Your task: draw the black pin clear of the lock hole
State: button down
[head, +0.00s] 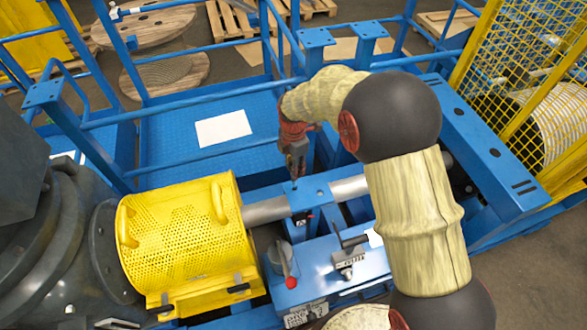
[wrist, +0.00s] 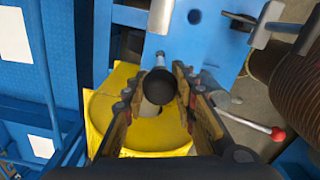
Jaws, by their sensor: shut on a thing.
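My gripper (head: 295,168) is above the blue bracket (head: 316,194) over the grey shaft, fingers pointing down. In the wrist view its two fingers stand on either side of the black pin (wrist: 160,84), shut on its round dark head. A small grey end shows just beyond the head, over the edge of the blue plate (wrist: 215,42). In the head view the pin is a small dark bit under the fingertips, too small to make out well. The lock hole under the pin is hidden; I cannot tell whether the pin's lower end is inside it.
A yellow perforated guard (head: 185,235) stands left of the bracket. A lever with a red knob (head: 291,282) and a dark crank handle (head: 350,241) stand in front. Blue railings (head: 185,104) run behind. A yellow mesh cage (head: 530,85) is at the right.

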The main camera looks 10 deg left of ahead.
jog(key=shift+r+p, duration=0.85)
jog(key=shift+r, duration=0.8)
